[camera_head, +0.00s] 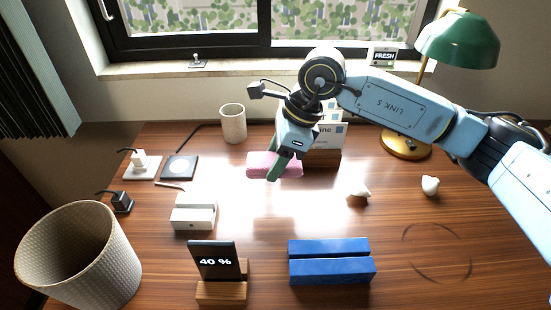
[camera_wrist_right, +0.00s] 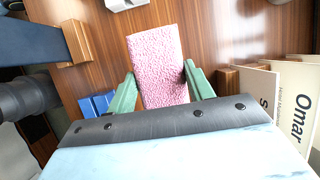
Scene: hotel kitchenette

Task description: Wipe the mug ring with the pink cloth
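The pink cloth (camera_head: 258,168) lies folded as a flat block near the back middle of the brown desk. In the right wrist view it (camera_wrist_right: 158,65) sits between the two green fingers. My right gripper (camera_head: 278,168) points down over the cloth and hides part of it in the head view. The fingers (camera_wrist_right: 160,78) look spread, one along each long side of the cloth, very close to its edges; firm contact cannot be seen. The mug ring (camera_head: 437,252) is a thin dark circle on the desk at the front right. My left gripper is in neither view.
A blue slotted block (camera_head: 331,270) and a phone on a wooden stand (camera_head: 221,292) stand at the front. White crumpled bits (camera_head: 430,186) lie right of centre. A card holder (camera_head: 322,158) is close right of the gripper. A lamp (camera_head: 405,148) stands back right.

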